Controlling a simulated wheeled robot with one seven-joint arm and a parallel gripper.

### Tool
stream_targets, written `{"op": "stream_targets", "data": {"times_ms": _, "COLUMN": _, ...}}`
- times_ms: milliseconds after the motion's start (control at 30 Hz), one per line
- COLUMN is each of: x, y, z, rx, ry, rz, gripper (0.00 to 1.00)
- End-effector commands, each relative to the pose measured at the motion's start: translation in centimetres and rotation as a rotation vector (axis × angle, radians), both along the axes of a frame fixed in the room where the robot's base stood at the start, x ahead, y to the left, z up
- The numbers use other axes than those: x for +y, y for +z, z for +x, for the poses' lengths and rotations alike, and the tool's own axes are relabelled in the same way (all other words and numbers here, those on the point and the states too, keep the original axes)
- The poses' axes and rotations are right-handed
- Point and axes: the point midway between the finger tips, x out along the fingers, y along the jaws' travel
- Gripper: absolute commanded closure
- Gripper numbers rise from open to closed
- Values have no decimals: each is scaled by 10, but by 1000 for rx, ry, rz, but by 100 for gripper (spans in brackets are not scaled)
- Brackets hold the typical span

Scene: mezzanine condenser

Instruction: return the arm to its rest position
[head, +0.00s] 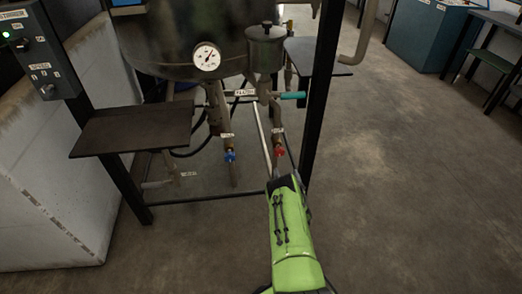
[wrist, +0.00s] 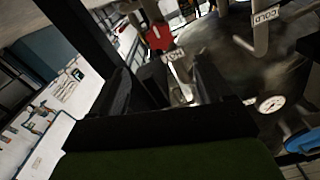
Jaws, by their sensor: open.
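My arm is a green link in the head view, stretched forward and low toward the pipes under the tank. My gripper (wrist: 163,82) shows in the wrist view as two dark fingers spread apart, with nothing visibly held between them. In the head view the gripper is mostly hidden beyond the green link. The red valve handle (head: 279,152) is just beyond the arm's end there. In the wrist view the red handle (wrist: 158,37) appears above the gap between the fingers; I cannot tell whether they touch it.
The metal tank with its gauge (head: 206,57) stands ahead. A blue valve (head: 230,156) and a teal handle (head: 293,95) are close by. A dark shelf (head: 135,128), a frame post (head: 320,90) and a control box (head: 37,50) surround the pipes. Floor at right (head: 400,180) is clear.

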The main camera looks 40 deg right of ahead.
Motion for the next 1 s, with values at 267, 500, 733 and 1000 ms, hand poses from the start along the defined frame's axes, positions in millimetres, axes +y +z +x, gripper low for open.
{"op": "stream_targets", "data": {"times_ms": 267, "x": -2, "y": 11, "z": 9, "rx": 9, "ry": -2, "rz": 0, "gripper": 21}}
{"op": "stream_targets", "data": {"times_ms": 500, "x": 11, "y": 130, "z": 82, "rx": 164, "ry": -15, "rz": 42, "gripper": 21}}
{"op": "stream_targets", "data": {"times_ms": 733, "x": 95, "y": 263, "z": 101, "rx": 365, "ry": 59, "rz": 129, "gripper": 21}}
{"op": "stream_targets", "data": {"times_ms": 1000, "x": 240, "y": 376, "z": 16, "rx": 632, "ry": 268, "rz": 181, "gripper": 21}}
